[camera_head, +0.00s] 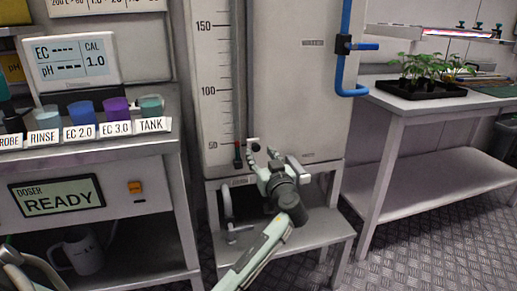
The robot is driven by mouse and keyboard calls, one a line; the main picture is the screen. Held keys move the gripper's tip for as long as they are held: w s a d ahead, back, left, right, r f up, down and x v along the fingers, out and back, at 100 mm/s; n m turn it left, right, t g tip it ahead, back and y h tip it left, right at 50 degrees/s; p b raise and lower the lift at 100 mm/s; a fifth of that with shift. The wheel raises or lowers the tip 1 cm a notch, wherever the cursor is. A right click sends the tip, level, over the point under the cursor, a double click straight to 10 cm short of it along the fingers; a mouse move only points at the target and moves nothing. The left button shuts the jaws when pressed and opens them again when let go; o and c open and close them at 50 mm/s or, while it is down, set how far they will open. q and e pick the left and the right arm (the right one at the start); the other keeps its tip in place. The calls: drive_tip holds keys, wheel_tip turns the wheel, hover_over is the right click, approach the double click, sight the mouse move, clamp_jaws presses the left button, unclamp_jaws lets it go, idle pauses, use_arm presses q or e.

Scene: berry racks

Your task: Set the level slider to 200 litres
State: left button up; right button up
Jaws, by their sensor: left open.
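The tall pale tank (295,80) carries a vertical level scale (209,60) with the marks 50, 100 and 150 readable; no 200 mark is in view. A dark vertical track runs beside the scale. A small dark and red slider piece (238,155) sits low on it, a little below the 50 mark. My right gripper is not in view.
A blue pipe with a valve (345,45) runs down the tank's right side. At left, a bench holds several labelled cups, a meter (72,60) and a doser reading READY (57,196); a mug (83,251) stands below. A plant tray (425,90) sits on the right table.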

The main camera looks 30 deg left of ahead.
sight(257, 148)
use_arm(q)
drive_tip(key=shift+x, duration=1.95)
drive_tip(key=shift+f, duration=0.1)
clamp_jaws()
